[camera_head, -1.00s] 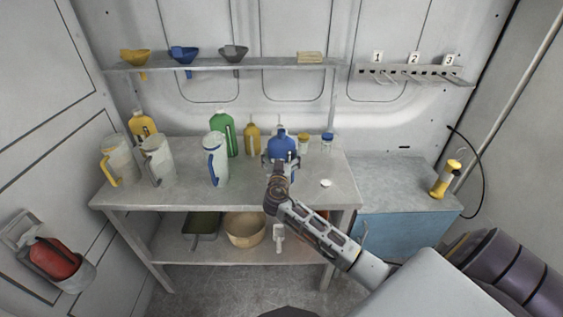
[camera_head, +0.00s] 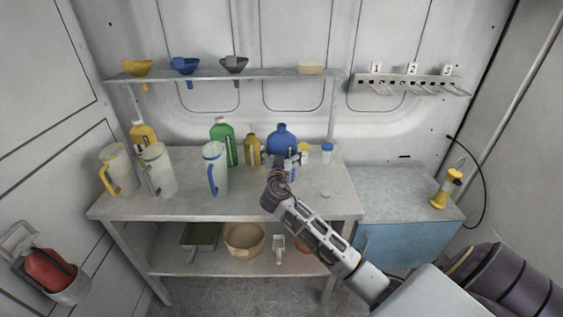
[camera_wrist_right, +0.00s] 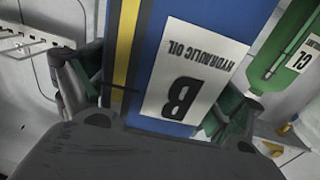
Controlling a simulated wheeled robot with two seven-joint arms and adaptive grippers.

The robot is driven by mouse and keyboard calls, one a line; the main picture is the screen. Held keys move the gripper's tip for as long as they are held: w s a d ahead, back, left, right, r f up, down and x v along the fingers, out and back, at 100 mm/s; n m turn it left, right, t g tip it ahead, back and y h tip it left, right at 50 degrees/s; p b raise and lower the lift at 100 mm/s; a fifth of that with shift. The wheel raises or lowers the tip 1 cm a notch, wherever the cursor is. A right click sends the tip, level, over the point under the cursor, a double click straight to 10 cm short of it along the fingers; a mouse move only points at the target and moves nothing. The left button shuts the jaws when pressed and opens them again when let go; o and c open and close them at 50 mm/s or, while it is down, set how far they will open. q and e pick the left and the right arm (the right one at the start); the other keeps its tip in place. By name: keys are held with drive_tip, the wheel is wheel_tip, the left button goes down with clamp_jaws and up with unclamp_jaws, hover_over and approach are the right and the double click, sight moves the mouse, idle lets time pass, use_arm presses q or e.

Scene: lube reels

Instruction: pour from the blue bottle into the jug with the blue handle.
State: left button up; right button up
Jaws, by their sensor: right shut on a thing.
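The blue bottle (camera_head: 281,139) is at the back right of the workbench, upright or nearly so. My right gripper (camera_head: 284,163) is shut on it from the front, and the arm hides its lower part. In the right wrist view the blue bottle (camera_wrist_right: 150,35) fills the middle, with a yellow stripe and a white label reading "HYDRAULIC OIL B". The fingers of the right gripper (camera_wrist_right: 150,100) lie on both sides of it. The jug with the blue handle (camera_head: 216,168) stands upright left of the bottle, apart from it. My left gripper is out of view.
A green bottle (camera_head: 223,141) and a yellow bottle (camera_head: 252,149) stand left of the blue one. Two more jugs (camera_head: 158,170) stand at the bench's left. Small capped jars (camera_head: 327,152) are at the right. A shelf with funnels (camera_head: 185,66) is above. The bench front (camera_head: 240,197) is clear.

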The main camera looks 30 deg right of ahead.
sight(281, 142)
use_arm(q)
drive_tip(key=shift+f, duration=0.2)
use_arm(e)
drive_tip(key=shift+r, duration=2.15)
